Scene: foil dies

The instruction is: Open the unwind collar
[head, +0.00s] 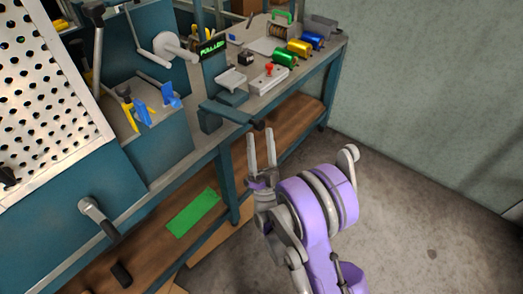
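A pale grey round piece on a shaft (172,46) sits on the bench machine, left of a small display (212,47) reading "PULLED". It may be the unwind collar, but I cannot tell for sure, nor whether it is open or shut. My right gripper (261,133) is in front of the bench's front edge, fingers pointing up toward the bench. Its two fingers are apart with nothing between them. It is well to the lower right of the round piece, touching nothing. My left gripper is not in view.
Green, blue and yellow foil rolls (298,47) lie at the bench's back right. A plate with a red knob (268,74) is nearer. A perforated panel (45,90) and a crank (97,215) are at left. A green sheet (193,213) lies on the lower shelf. Floor at right is clear.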

